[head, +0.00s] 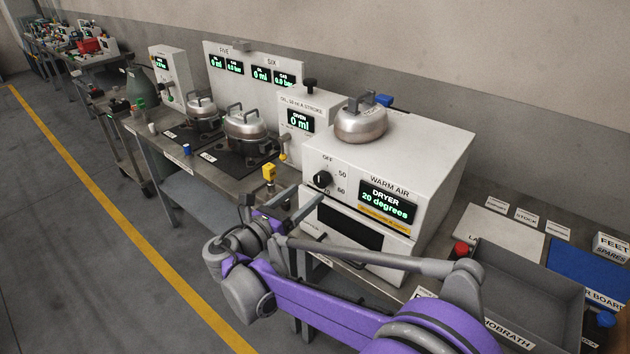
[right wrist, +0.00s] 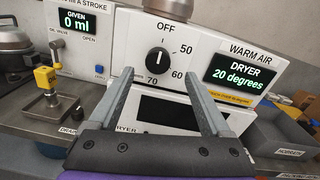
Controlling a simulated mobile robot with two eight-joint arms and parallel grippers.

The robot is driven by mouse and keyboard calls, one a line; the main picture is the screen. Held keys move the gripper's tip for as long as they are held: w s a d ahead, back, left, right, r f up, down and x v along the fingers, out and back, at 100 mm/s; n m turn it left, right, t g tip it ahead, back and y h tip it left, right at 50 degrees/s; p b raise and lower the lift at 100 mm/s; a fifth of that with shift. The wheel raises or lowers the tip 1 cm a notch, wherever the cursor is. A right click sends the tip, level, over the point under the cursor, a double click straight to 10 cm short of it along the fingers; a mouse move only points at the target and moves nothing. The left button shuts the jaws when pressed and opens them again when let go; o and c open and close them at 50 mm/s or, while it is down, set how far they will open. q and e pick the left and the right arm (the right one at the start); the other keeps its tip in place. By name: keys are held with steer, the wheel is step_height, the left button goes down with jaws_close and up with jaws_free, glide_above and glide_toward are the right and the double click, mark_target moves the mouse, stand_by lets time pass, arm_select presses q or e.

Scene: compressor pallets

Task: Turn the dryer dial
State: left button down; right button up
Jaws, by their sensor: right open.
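The dryer (head: 420,165) is a white box on the bench, with a dark window below its control panel. Its black dial (head: 322,179) is on the front left, marked OFF, 50, 60 and 70. In the right wrist view the dial (right wrist: 159,55) has its white mark pointing up at OFF. The display (head: 386,203) reads 20 degrees. My right gripper (head: 298,210) is in front of the dryer, below the dial. In the right wrist view the right gripper (right wrist: 162,84) is open and empty, its fingers apart below and either side of the dial, not visibly touching it. My left gripper is not in view.
A metal pot (head: 360,122) sits on the dryer. A yellow-topped valve (head: 269,174) stands left of the dryer, near the oil dispenser (head: 307,121). A grey tray (head: 525,290) and a red button (head: 460,250) are to the right. The floor left of the bench is clear.

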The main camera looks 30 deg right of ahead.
mark_target(319, 182)
steer(key=x, duration=0.6)
steer(key=shift+w+d+p, duration=0.2)
steer(key=shift+d+p, duration=0.05)
steer(key=shift+p, duration=0.05)
jaws_close()
